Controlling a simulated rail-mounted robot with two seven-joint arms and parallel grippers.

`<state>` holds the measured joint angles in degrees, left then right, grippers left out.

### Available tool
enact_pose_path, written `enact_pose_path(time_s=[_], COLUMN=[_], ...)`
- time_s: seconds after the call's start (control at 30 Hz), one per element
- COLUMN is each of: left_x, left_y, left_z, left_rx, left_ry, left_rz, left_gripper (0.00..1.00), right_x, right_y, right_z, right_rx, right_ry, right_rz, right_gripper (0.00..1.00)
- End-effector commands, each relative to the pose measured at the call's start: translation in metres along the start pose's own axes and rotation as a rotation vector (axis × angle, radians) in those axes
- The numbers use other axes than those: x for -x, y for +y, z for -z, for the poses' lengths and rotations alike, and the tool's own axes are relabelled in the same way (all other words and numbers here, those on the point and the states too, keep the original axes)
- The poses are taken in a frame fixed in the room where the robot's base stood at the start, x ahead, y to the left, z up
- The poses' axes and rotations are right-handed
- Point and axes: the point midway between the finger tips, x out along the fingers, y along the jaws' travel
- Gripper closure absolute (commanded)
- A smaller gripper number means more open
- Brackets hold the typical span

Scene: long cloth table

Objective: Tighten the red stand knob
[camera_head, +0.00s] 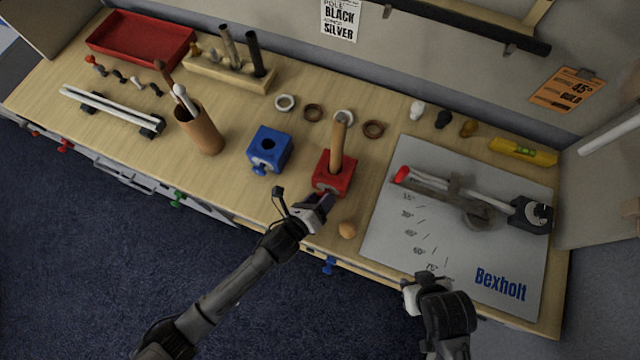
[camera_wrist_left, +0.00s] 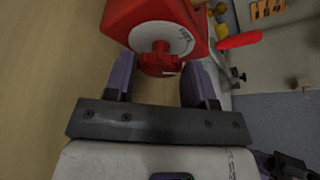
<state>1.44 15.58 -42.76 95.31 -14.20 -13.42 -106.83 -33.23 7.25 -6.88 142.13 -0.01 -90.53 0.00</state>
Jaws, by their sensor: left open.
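The red stand (camera_head: 333,172) is a red block on the table with an upright wooden rod (camera_head: 338,135) in it. In the left wrist view the stand's body (camera_wrist_left: 150,12) fills the top, with a white round dial on its face and the red knob (camera_wrist_left: 160,62) in front of it. My left gripper (camera_head: 325,202) is at the stand's front; it hides the knob in the head view. In the wrist view its purple fingers (camera_wrist_left: 162,80) are open, one either side of the knob, with visible gaps. My right gripper (camera_head: 408,284) is over the table's front edge, away from the stand.
A blue stand (camera_head: 268,150) is left of the red one. A grey mat (camera_head: 400,255) with a clamp-like tool (camera_head: 465,200) is to the right. A brown cup (camera_head: 200,130) with rods stands further left.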

Motion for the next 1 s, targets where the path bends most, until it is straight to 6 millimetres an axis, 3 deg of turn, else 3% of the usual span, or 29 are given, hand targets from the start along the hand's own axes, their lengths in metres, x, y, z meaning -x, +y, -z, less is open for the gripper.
enact_pose_path(time_s=[0.23,0.6,1.0], left_x=[0.0,0.0,0.001], left_y=[0.0,0.0,-0.004], left_z=[0.0,0.0,-0.003], left_rx=[0.0,0.0,-0.114], left_ry=[0.0,0.0,0.001], left_rz=[0.0,0.0,-0.048], left_gripper=[0.51,0.84,0.84], right_x=[0.0,0.0,0.015], right_y=[-0.002,-0.003,-0.001], right_z=[0.0,0.001,0.005], right_rx=[-0.005,-0.01,-0.006], right_ry=[0.0,0.0,-0.001], right_rz=[0.004,0.008,0.005], right_gripper=[0.57,0.57,0.57])
